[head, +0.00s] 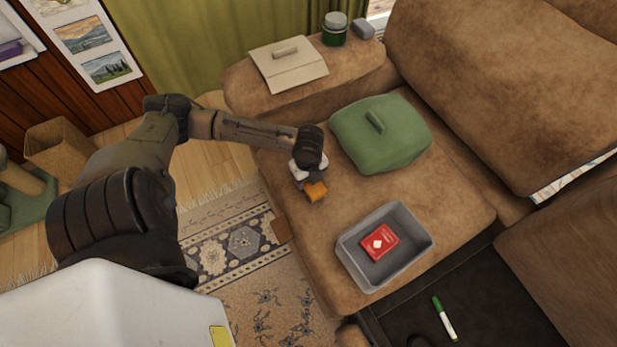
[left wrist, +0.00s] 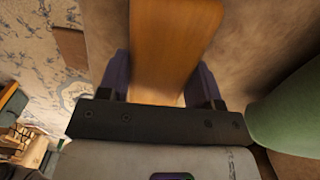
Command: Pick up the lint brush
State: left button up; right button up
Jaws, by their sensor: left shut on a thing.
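The lint brush shows as an orange-brown wooden piece (head: 317,193) just beyond my left gripper (head: 309,183), over the left part of the brown sofa seat. In the left wrist view the flat wooden piece (left wrist: 172,40) runs between the two dark purple fingers of my left gripper (left wrist: 163,82). The fingers are shut on it, one on each side. The rest of the brush is hidden, and I cannot tell whether it still touches the seat. My right gripper is not in view.
A grey tray (head: 357,273) holding a red pack (head: 379,243) is at the seat's front. A beige folder (head: 268,64) and green jar (head: 335,35) are behind. A green-capped marker (head: 445,320) lies front right.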

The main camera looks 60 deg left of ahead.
pick_arm(q)
notch_tip(320, 180, up, 5)
jog(key=p, duration=0.3)
jog(key=shift+f+p, duration=0.15)
jog(key=shift+p, duration=0.2)
jog(key=w+d+r+p, duration=0.2)
jog(key=d+r+p, duration=0.4)
jog(key=d, duration=0.5)
jog(key=shift+d, duration=0.3)
